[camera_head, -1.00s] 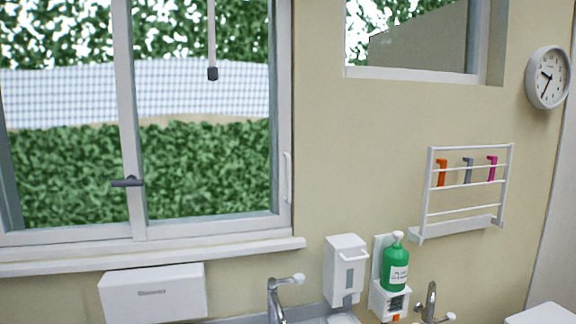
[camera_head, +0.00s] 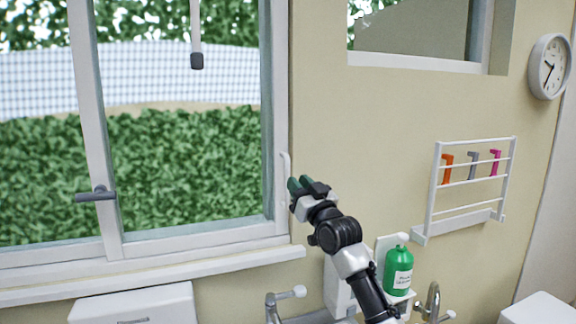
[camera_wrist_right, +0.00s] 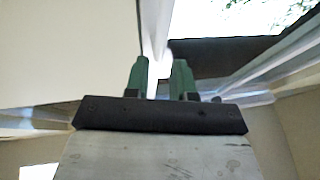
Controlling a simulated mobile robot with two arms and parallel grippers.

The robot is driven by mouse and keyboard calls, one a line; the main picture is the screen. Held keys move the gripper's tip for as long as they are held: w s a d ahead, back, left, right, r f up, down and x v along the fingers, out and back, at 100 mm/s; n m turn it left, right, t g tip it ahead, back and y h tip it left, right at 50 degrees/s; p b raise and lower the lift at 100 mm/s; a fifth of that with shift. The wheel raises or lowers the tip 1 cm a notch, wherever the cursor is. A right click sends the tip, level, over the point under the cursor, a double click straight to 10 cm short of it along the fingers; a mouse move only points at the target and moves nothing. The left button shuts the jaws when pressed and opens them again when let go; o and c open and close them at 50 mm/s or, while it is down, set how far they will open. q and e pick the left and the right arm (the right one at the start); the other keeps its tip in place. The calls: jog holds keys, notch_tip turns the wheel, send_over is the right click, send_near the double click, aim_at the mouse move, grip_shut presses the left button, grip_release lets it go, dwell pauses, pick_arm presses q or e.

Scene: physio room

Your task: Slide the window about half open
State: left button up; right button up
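The sliding window (camera_head: 92,130) fills the left of the head view, with hedge and fence behind its glass. Its right pane reaches the right frame, so it looks closed. A slim white upright pull handle (camera_head: 284,165) sits on the pane's right edge. My right gripper (camera_head: 297,184) has green fingertips and is right beside this handle. In the right wrist view the fingers (camera_wrist_right: 160,80) are apart, with a white bar showing in the gap. I cannot tell whether they touch it. My left gripper is not in view.
A grey lever (camera_head: 95,194) is on the middle stile. The sill (camera_head: 150,277) juts out below. A green bottle (camera_head: 398,268), a tap (camera_head: 432,300) and a white rack (camera_head: 428,200) are to the right. A white box (camera_head: 135,302) hangs under the sill.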

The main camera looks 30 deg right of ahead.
jog(key=x, duration=0.2)
jog(key=p+x, duration=0.1)
jog(key=x, duration=0.2)
jog(key=shift+w+f+p, duration=0.15)
jog(key=shift+w+p, duration=0.25)
jog(key=shift+w, duration=0.15)
grip_shut()
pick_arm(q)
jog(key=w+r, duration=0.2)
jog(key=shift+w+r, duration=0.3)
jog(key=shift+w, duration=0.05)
